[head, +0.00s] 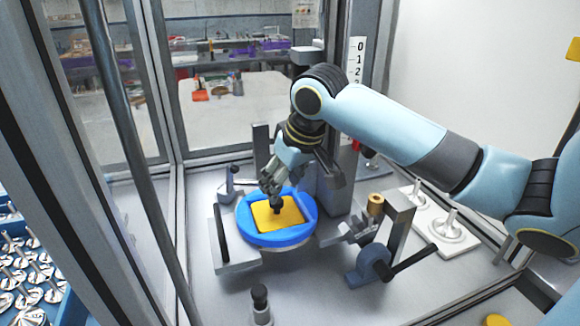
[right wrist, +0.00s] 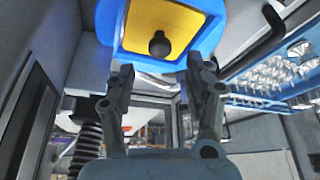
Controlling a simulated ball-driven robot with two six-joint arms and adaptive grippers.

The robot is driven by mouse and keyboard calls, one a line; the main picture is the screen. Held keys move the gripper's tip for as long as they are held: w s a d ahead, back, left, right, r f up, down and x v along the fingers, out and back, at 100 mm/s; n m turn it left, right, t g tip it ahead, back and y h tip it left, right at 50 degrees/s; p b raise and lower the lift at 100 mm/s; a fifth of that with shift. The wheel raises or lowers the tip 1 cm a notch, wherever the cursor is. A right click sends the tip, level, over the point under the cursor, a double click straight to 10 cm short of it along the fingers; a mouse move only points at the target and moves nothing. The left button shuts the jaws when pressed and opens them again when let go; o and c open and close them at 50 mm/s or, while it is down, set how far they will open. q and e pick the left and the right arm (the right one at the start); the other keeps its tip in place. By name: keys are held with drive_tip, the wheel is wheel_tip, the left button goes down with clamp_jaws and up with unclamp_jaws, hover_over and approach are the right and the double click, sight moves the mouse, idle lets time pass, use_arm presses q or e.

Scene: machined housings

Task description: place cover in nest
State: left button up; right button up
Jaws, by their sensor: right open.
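The cover is a yellow square plate (head: 290,222) with a black knob (head: 277,207) at its middle. It lies in the round blue nest (head: 263,239), and blue shows around its edges. I cannot tell whether it sits fully flat. My right gripper (head: 267,188) is open just above and beside the knob. In the right wrist view the open fingers (right wrist: 158,78) stand apart, with the knob (right wrist: 159,45) beyond the gap between them and not held. The yellow cover (right wrist: 140,22) and blue nest (right wrist: 207,30) show there too. My left gripper is not in view.
A grey frame with a black bar (head: 221,235) stands left of the nest. A blue-grey clamp with a black handle (head: 374,262) stands at right. A small black-topped post (head: 260,300) is in front. Glass walls and posts enclose the bench. A blue tray (head: 30,265) of metal parts lies outside.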

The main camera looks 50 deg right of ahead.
drive_tip(key=v, duration=0.6)
drive_tip(key=shift+s+r, duration=0.2)
drive_tip(key=shift+r, duration=0.05)
